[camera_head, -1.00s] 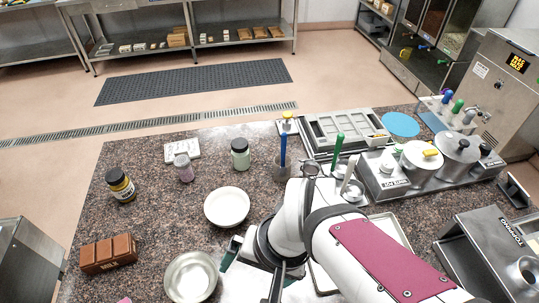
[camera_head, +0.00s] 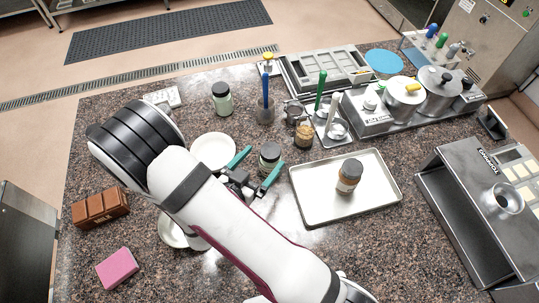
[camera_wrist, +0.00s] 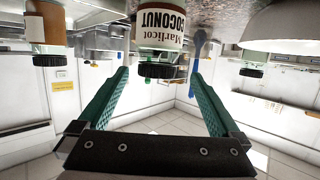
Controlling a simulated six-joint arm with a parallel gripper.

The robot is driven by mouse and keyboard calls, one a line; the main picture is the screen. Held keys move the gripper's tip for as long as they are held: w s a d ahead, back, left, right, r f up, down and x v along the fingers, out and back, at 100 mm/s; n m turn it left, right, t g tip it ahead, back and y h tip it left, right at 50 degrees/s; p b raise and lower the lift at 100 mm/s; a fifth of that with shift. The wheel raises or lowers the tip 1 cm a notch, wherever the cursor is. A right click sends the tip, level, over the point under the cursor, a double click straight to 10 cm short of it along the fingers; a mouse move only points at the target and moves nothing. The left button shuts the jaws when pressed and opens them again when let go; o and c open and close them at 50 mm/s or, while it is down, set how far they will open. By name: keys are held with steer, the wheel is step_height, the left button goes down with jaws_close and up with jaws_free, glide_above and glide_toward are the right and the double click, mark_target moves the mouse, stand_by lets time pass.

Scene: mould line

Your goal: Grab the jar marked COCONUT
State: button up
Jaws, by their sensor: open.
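The jar marked COCONUT (camera_wrist: 160,25) appears upside down at the top middle of the wrist view, with a white and brown label and a black lid. In the head view, the dark-lidded jar (camera_head: 269,156) at my fingertips appears to be the same one, upright on the counter. My gripper (camera_head: 267,157) is open, its green fingers pointing at the jar from either side. In the wrist view, my gripper (camera_wrist: 159,74) frames the jar between its fingertips. Whether the jar is fully between them or just beyond is unclear. No finger visibly grips it.
A white bowl (camera_head: 213,151) stands close left of the gripper. A brown-labelled jar (camera_head: 349,176) stands on a metal tray (camera_head: 310,190) to the right.

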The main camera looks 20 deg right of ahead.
mark_target(276, 146)
steer(key=x, duration=0.7)
steer(key=shift+d+f, duration=0.25)
steer(key=shift+d, duration=0.1)
jaws_close()
